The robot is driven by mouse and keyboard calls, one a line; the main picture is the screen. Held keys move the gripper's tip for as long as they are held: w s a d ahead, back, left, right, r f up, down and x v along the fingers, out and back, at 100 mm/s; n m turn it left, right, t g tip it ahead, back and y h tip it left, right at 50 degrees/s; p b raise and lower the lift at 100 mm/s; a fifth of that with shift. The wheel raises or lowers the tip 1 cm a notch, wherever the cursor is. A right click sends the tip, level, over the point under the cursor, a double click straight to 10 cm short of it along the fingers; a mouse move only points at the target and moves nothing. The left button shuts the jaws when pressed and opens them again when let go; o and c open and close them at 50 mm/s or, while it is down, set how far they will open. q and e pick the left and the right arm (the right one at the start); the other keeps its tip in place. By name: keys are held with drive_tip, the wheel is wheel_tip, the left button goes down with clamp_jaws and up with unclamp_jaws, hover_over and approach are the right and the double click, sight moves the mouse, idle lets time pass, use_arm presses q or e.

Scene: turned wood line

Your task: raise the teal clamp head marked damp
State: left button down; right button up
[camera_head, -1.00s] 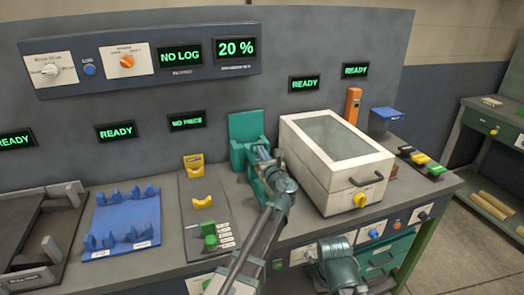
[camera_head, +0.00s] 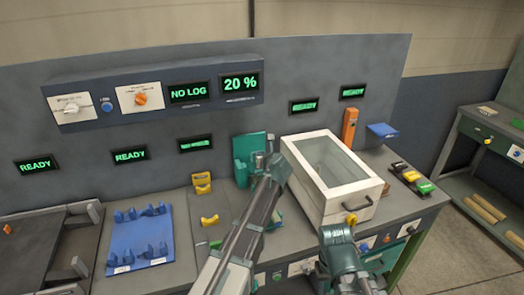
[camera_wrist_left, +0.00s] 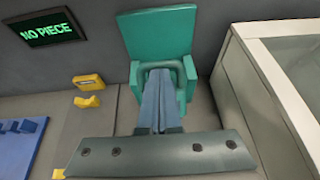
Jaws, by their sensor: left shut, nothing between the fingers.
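The teal clamp head (camera_head: 250,148) stands at the back of the bench, left of the white-framed box. In the left wrist view the clamp head (camera_wrist_left: 157,35) has a tall back plate and a rounded handle bar low on its front. My left gripper (camera_head: 259,163) is at the front of the clamp head. Its blue fingers (camera_wrist_left: 158,95) are shut with nothing between them, and their tips lie at the handle bar, which arches around them. I cannot tell whether they touch it. No damp marking is readable.
The white-framed box (camera_head: 331,176) stands close on the right. Yellow cradles (camera_head: 202,183) and a blue rack (camera_head: 140,240) lie to the left. A grey panel with displays (camera_head: 160,97) rises behind. An orange post (camera_head: 349,127) stands at the back right.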

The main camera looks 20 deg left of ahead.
use_arm(q)
drive_tip(key=w+a+r+g+p, duration=0.1)
drive_tip(key=p, duration=0.2)
drive_tip(key=w+a+r+g+h+p, duration=0.1)
drive_tip(key=w+r+p, duration=0.1)
drive_tip(key=p, duration=0.1)
drive_tip(key=shift+w+a+r+g+h, duration=0.1)
drive_tip(key=shift+w+g+h, duration=0.1)
drive_tip(key=shift+g+h, duration=0.15)
drive_tip(key=shift+w+a+p, duration=0.4)
drive_tip(key=shift+w+a, duration=0.35)
drive_tip(key=shift+w, duration=0.35)
drive_tip(key=shift+w+a+r, duration=0.1)
drive_tip(key=shift+w+a, duration=0.35)
drive_tip(key=shift+w, duration=0.15)
drive_tip(key=shift+w+a, duration=0.4)
drive_tip(key=shift+w, duration=0.2)
